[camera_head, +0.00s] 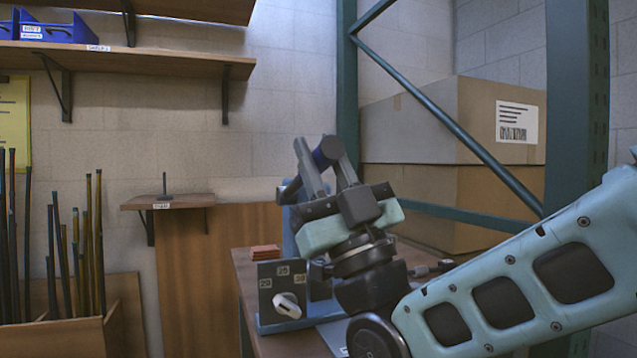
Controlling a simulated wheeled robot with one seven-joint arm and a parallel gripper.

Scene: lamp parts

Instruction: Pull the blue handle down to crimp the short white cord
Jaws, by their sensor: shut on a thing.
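The crimping press stands on the bench, with a blue upright (289,226) and a blue base (283,325). Its blue handle (321,157) is raised at the top and shows as a dark blue grip between my fingers. My gripper (317,150) points upward and is shut on this handle. A dark plate (268,275) on the press front carries small number labels and a white knob-like piece (288,304). The short white cord cannot be made out. My gripper and wrist hide much of the press, including its jaw area.
The wooden bench (244,285) holds a small orange-brown stack (265,252) behind the press. A green rack (347,60) with large cardboard boxes (500,125) stands at the right. A small wall shelf (168,202) and a bin of rods (60,335) are at the left.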

